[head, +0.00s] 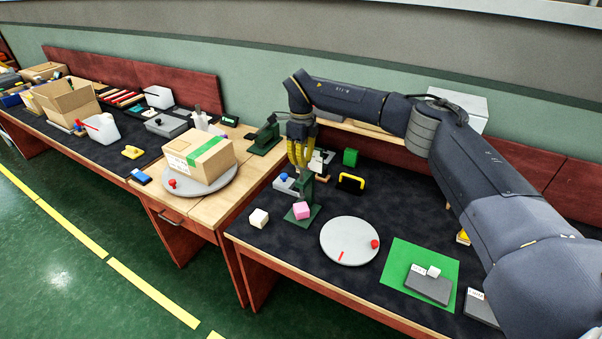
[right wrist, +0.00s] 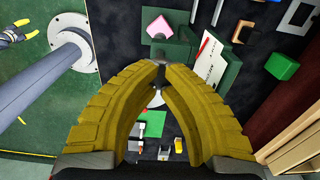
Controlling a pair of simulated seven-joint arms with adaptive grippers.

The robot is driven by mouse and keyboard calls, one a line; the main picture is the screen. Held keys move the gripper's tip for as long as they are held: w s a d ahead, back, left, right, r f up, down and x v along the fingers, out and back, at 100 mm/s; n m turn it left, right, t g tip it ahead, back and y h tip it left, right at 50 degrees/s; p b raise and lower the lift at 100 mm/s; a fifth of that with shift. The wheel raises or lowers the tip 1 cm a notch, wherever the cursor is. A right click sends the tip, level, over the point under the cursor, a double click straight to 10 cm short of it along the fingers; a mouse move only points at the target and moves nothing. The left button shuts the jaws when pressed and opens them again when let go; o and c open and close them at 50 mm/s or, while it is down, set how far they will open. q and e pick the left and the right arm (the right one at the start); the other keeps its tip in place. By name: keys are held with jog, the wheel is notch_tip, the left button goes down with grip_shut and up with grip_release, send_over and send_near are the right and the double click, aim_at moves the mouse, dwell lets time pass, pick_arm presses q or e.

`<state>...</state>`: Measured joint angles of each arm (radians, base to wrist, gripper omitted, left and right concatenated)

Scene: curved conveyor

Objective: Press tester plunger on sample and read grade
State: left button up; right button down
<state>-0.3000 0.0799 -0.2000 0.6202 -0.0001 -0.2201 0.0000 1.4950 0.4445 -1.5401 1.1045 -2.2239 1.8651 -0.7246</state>
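A green tester stand (head: 306,188) stands on the dark mat of the right bench. A pink sample block (head: 301,210) is at its base; it also shows in the right wrist view (right wrist: 158,27). My right gripper (head: 302,162) points down over the stand's top, its yellow fingertips (right wrist: 162,72) brought together. They hide the plunger, so contact with it cannot be told. A white panel with a red mark (right wrist: 208,60) shows beside the stand; no grade is legible. A small yellow-and-black shape (right wrist: 20,32), seemingly my left gripper, is far off over the floor.
A white cube (head: 259,218) lies left of the stand. A grey disc (head: 346,247) with a red knob lies in front of it. A carton (head: 200,158) stands on the left turntable.

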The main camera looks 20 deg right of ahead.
aim_at(301, 181)
jog(key=shift+f, duration=2.85)
jog(key=shift+r, duration=4.45)
